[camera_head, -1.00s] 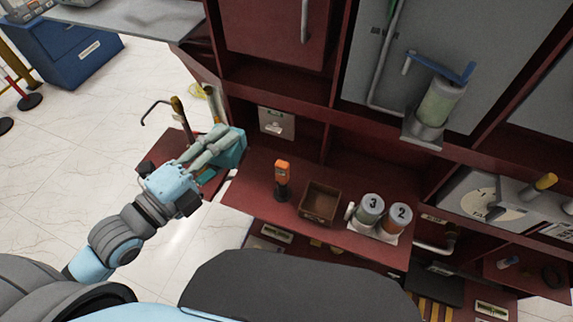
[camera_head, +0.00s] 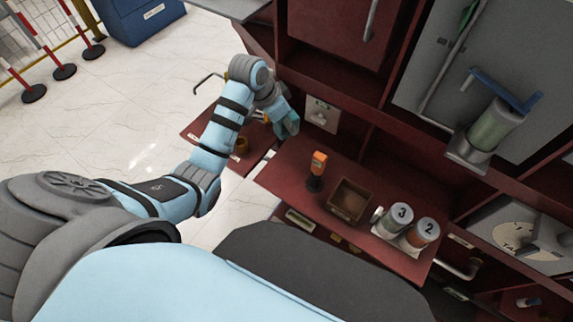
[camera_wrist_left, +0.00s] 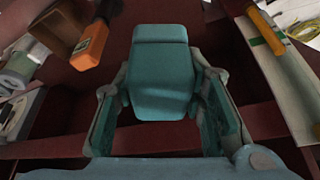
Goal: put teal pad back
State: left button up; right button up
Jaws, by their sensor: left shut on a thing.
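The teal pad (camera_wrist_left: 160,70) is a rounded teal block, centred between the fingers in the left wrist view. My left gripper (camera_wrist_left: 162,100) is shut on it, with a finger at each side. In the head view the teal pad (camera_head: 290,124) shows in part at the end of my left arm, near the left end of the dark red bench. My own wrist hides much of the gripper there. The pad appears held above the surface; its exact height cannot be told. My right gripper is not in view.
An orange-and-black tool (camera_head: 318,170) stands on the bench beside an open brown box (camera_head: 349,200). Canisters marked 3 (camera_head: 400,217) and 2 (camera_head: 425,231) stand further right. A red side shelf (camera_head: 197,126) holds a small brown cup (camera_head: 241,145). Cabinet walls rise behind.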

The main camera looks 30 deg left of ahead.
pick_arm(q)
notch_tip(320, 180, down, 20)
jog(key=b, duration=0.4)
jog(key=shift+s+r+b, duration=0.1)
jog(key=shift+s+b, duration=0.05)
jog(key=shift+b, duration=0.25)
jog(key=shift+r, duration=0.1)
jog(key=shift+c, duration=0.5)
jog(key=o, duration=1.1)
jog(key=p+v, duration=0.4)
jog(key=v, duration=0.8)
jog(key=shift+s, duration=0.1)
